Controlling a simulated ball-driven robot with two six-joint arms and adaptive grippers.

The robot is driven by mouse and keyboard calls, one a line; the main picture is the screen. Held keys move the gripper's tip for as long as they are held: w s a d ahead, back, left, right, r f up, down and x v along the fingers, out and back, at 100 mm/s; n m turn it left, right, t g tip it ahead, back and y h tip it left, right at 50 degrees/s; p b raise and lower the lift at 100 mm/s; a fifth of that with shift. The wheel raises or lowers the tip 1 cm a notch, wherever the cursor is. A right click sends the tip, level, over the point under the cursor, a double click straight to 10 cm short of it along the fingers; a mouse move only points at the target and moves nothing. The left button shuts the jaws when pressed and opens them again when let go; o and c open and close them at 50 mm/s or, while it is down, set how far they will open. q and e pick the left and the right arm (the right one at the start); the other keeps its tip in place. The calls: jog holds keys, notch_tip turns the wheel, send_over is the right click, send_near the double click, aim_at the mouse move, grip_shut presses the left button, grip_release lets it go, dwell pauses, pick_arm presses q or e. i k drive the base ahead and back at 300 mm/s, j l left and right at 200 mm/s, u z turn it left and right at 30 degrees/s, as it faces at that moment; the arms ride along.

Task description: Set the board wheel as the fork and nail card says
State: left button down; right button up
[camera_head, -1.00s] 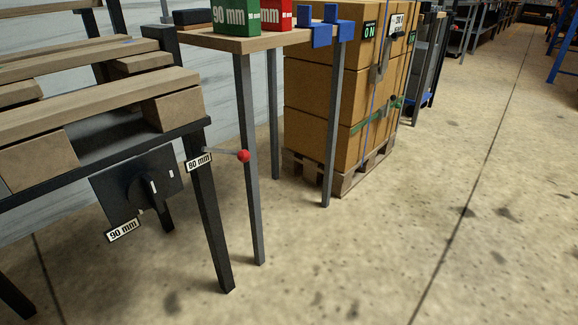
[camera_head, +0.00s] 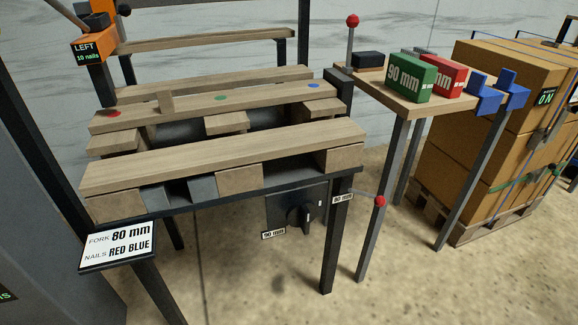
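The fork and nail card (camera_head: 117,246) stands at the front left of the pallet bench and reads "FORK 80 mm, NAILS RED BLUE". The board wheel appears to be the black knob (camera_head: 300,217) on a dark panel below the bench's front right edge. A white mark shows on the knob, but I cannot tell its exact setting. A "90 mm" label (camera_head: 273,235) is at the panel's lower left, and an "80 mm" label (camera_head: 343,198) is at its right. Neither gripper is in view.
A partly boarded pallet (camera_head: 225,158) lies on the bench, with red, green and blue dots. A red-ball rod (camera_head: 380,201) sticks out right of the panel. An orange nailer (camera_head: 92,48) marked "LEFT 10 nails" is upper left. A side table (camera_head: 400,98) holds green and red boxes.

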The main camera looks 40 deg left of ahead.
aim_at(302, 213)
jog(key=k+u, duration=0.1)
jog(key=u, duration=0.85)
